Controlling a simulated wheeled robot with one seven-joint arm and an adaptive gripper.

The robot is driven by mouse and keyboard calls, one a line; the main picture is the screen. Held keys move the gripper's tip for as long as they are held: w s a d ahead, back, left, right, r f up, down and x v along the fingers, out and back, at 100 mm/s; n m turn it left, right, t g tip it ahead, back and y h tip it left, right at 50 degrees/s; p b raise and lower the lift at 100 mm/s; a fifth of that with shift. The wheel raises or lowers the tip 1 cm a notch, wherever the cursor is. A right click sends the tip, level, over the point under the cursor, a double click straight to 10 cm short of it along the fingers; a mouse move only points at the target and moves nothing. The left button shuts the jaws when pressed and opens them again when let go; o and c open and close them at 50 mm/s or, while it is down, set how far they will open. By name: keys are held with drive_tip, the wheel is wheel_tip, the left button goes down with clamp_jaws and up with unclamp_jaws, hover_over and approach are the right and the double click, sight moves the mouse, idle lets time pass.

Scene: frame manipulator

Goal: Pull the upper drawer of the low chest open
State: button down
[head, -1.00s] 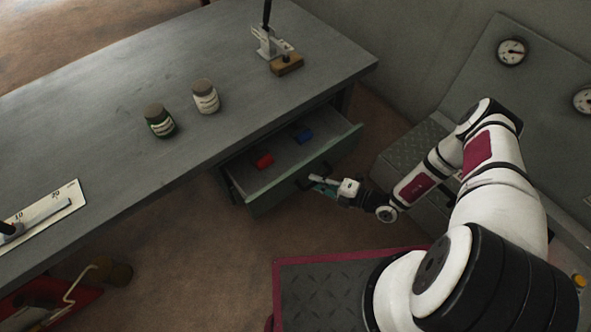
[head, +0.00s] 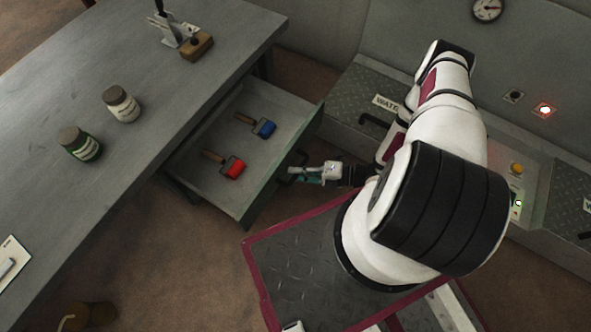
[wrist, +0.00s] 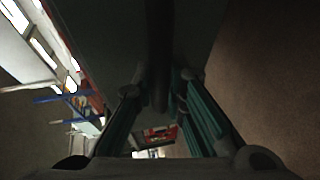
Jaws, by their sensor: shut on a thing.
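The upper drawer (head: 245,195) of the low chest stands well out from under the grey top, its inside open to view. In the wrist view the dark handle (wrist: 158,50) runs between the two fingers of my gripper (wrist: 160,98); the exact contact is in shadow.
On the worktop (head: 130,60) stand a green-labelled jar (head: 80,145), a white-labelled jar (head: 121,104) and a toggle clamp on a wooden block (head: 196,47). A cabinet with a tread-plate top (head: 355,85) stands close to the drawer's right. Brown floor lies below the drawer.

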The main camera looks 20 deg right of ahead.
drive_tip(key=shift+d, duration=0.1)
drive_tip(key=c, duration=1.6)
unclamp_jaws()
drive_tip(key=v, duration=1.2)
